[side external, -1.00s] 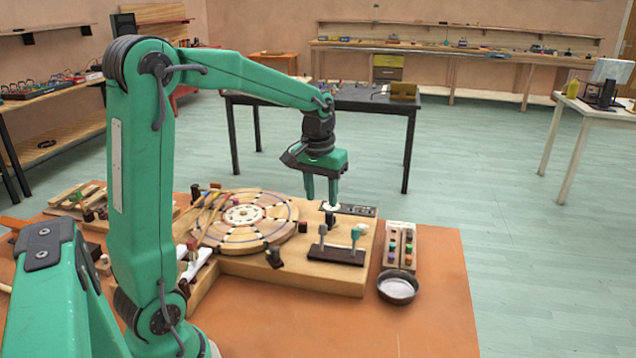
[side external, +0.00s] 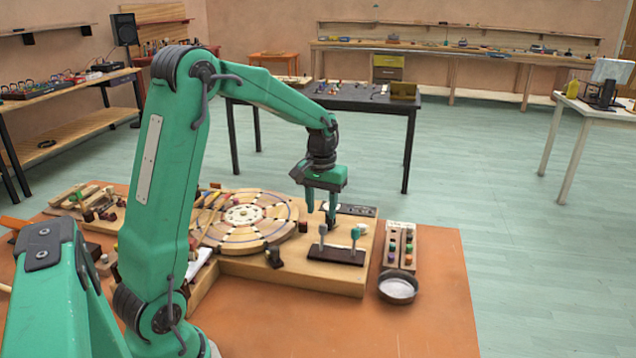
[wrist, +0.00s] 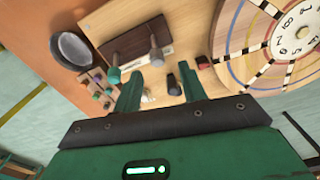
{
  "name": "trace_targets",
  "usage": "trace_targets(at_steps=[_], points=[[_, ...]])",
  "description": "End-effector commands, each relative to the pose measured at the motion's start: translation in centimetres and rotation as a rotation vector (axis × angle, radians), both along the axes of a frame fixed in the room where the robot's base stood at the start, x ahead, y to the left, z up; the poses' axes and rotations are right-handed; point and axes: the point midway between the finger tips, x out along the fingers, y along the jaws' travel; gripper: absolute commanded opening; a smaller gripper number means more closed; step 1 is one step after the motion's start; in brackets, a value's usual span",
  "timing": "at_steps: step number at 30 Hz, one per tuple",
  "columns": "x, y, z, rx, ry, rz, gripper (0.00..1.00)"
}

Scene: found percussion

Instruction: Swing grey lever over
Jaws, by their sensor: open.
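A grey-knobbed lever (side external: 322,236) and a teal-knobbed lever (side external: 355,237) stand on a dark block (side external: 337,256) at the front right of the wooden board. In the wrist view the grey lever (wrist: 155,55) rises from the dark block (wrist: 130,40), with the teal lever (wrist: 114,76) left of it. My gripper (side external: 321,210) points down, open and empty, behind and above the levers. In the wrist view my gripper's fingers (wrist: 158,88) are spread, with the grey knob beyond them, roughly between their lines. I see no contact with the lever.
A round numbered wheel (side external: 245,212) lies left of the levers. A dark-red block (side external: 303,226) and a small dark stand (side external: 273,257) are nearby. A rack of coloured knobs (side external: 408,247) and a round metal bowl (side external: 398,285) stand right. The orange front tabletop is clear.

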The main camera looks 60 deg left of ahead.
Motion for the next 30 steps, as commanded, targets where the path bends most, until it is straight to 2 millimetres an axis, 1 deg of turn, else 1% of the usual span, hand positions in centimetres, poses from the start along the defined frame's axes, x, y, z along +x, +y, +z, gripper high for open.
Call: trace_targets(at_steps=[1,6,12,16,23,24,26,27,30], points=[[0.0,-0.1,-0.8,-0.001,0.004,0.000,0.41],[0.0,-0.2,-2.8,-0.001,0.004,0.000,0.41],[0.2,-0.3,-4.5,-0.001,0.001,0.000,0.41],[0.2,-0.3,-4.9,-0.001,0.001,0.000,0.41],[0.2,-0.3,-4.9,0.000,0.000,0.000,0.41],[0.2,-0.3,-4.9,0.000,0.000,0.000,0.38],[0.2,-0.3,-4.9,0.000,0.000,0.000,0.26],[0.2,-0.3,-4.9,0.000,0.000,0.000,0.18],[0.2,-0.3,-4.9,0.000,0.000,0.000,0.00]])
